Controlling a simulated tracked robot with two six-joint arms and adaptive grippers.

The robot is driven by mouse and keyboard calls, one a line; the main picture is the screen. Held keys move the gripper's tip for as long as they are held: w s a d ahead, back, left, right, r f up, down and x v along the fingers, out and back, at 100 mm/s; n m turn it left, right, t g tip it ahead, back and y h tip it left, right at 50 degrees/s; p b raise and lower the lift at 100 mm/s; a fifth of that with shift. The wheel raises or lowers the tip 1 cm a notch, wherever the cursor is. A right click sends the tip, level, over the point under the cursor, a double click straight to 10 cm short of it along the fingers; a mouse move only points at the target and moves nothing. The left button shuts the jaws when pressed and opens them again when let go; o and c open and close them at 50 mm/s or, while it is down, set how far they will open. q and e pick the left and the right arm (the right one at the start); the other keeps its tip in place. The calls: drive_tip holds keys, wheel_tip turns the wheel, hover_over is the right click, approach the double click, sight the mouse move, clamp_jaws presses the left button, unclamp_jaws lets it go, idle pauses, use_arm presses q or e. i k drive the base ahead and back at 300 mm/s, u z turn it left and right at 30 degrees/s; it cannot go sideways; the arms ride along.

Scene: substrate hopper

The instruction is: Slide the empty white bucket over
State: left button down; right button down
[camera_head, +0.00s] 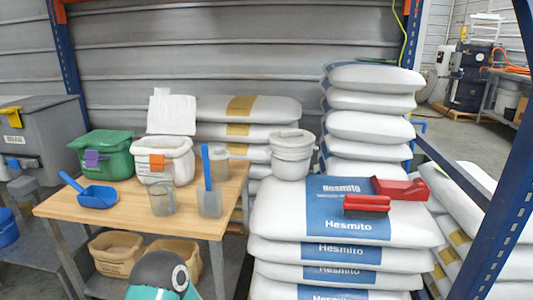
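A white bucket (292,158) stands upright on the left back part of a stack of white sacks with blue "Hesmito" labels (345,210). Its inside cannot be made out from here. I cannot tell for sure which bucket is empty. Neither of my grippers shows in the head view, and nothing touches either bucket.
A taller sack stack (370,125) rises behind. A blue rack post (510,190) stands at right.

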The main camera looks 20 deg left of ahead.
sight(291, 164)
drive_tip(key=u, duration=0.1)
drive_tip(key=i, duration=0.9)
drive_tip(key=z, duration=0.05)
